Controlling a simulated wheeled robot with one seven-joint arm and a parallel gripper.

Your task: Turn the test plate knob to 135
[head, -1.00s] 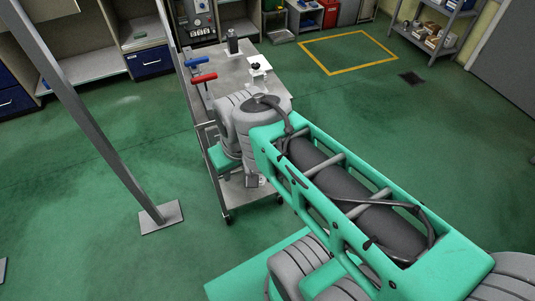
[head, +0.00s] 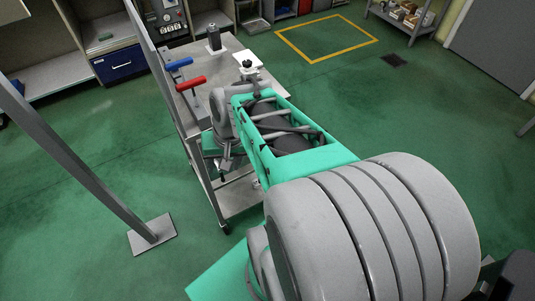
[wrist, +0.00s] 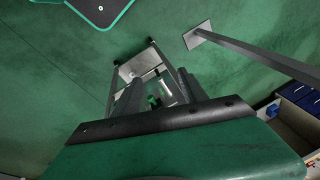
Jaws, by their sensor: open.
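A small white test plate (head: 244,58) with a dark knob (head: 248,65) on it is on top of the grey metal cart, towards its right side. The knob's pointer and scale are too small to read. My gripper is seen in the wrist view (wrist: 160,78), with its two dark fingers spread apart. It is aimed down past metal framework towards the green floor. In the head view my green and grey arm reaches to the cart's near edge, and the fingertips cannot be clearly made out. The gripper is apart from the knob.
The cart top (head: 218,66) also bears a red-handled tool (head: 190,83), a blue-handled tool (head: 179,65) and a dark upright block (head: 214,38). A grey post (head: 80,165) stands on a floor plate at left. Open green floor lies right of the cart.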

